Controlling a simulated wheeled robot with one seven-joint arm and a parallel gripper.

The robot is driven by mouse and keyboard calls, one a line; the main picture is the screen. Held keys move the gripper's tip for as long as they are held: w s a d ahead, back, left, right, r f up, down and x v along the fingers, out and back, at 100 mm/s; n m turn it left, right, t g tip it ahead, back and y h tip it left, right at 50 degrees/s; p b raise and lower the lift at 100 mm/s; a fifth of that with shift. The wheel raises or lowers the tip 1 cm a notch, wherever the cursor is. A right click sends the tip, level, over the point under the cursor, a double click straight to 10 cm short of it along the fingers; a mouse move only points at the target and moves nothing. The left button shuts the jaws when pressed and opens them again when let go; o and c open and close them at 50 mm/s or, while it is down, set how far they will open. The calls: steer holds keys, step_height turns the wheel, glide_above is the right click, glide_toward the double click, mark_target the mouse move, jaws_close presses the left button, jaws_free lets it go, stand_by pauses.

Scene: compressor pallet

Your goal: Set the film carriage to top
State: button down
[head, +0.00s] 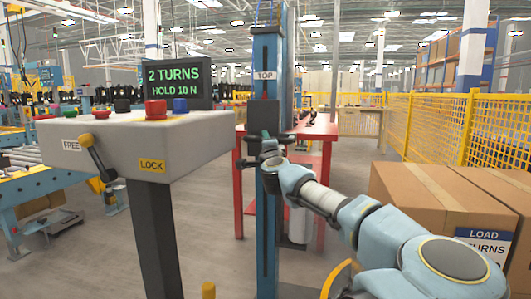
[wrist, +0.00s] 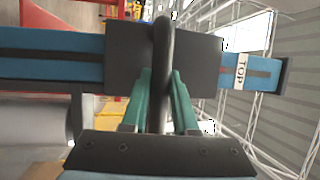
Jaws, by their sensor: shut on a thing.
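The film carriage (head: 264,115) is a dark block on a tall blue mast (head: 266,220). It sits a little below the white TOP label (head: 265,75). In the wrist view the carriage (wrist: 130,60) fills the middle of the blue mast, with a short gap between it and the TOP label (wrist: 241,70). A black bar handle (wrist: 162,50) stands out from the carriage. My gripper (wrist: 162,85) has its green fingers shut on this handle. In the head view my gripper (head: 268,140) is at the carriage's lower front, and the handle is hard to make out.
A red table (head: 325,140) is behind the mast. Cardboard boxes (head: 430,200) stand at right.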

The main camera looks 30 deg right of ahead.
mark_target(264, 124)
steer(key=shift+r+p, duration=0.5)
steer(key=shift+r, duration=1.2)
steer(key=c, duration=0.7)
jaws_free()
steer(key=v, duration=1.1)
